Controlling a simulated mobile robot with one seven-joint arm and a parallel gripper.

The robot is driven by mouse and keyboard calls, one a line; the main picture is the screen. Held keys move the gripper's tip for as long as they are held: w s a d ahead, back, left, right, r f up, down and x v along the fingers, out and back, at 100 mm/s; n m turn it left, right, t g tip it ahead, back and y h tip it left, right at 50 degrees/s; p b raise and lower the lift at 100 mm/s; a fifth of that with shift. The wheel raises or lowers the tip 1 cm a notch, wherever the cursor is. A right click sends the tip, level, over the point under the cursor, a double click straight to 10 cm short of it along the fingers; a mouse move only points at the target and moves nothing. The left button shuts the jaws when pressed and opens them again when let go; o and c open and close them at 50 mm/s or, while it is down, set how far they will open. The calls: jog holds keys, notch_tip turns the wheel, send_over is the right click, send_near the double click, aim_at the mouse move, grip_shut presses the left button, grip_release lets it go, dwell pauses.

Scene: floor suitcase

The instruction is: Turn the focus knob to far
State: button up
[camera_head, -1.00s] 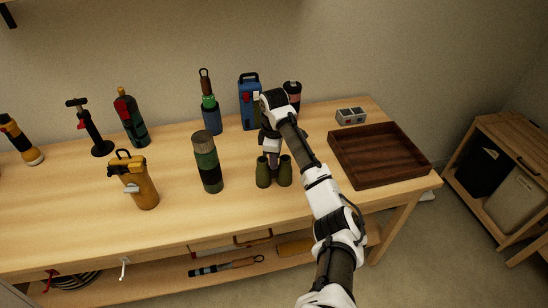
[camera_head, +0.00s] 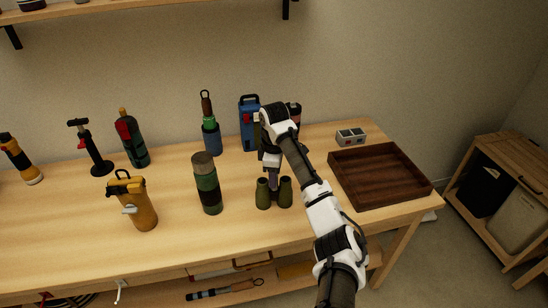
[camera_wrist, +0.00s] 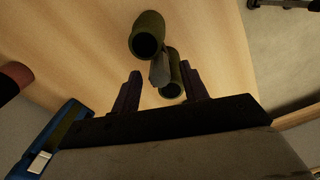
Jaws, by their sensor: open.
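The dark green binoculars (camera_head: 285,194) stand upright on the wooden table, near its front right. In the wrist view the two green barrels (camera_wrist: 149,35) show, with a grey part (camera_wrist: 159,70) between them that looks like the focus knob. My gripper (camera_head: 269,166) is just above or behind the binoculars and partly overlaps them in the head view. In the wrist view my gripper (camera_wrist: 161,87) is open, its two dark fingers apart on either side of the knob's line. I cannot tell whether they touch it. The knob's setting is not readable.
A dark wooden tray (camera_head: 345,193) lies right of the binoculars. A blue case (camera_head: 248,125) and a blue-green bottle (camera_head: 211,135) stand behind. The table between them is bare.

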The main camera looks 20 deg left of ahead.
notch_tip(320, 180, up, 12)
jog(key=shift+f+p, duration=0.2)
jog(key=shift+p, duration=0.1)
jog(key=shift+a, duration=0.1)
dwell(0.3)
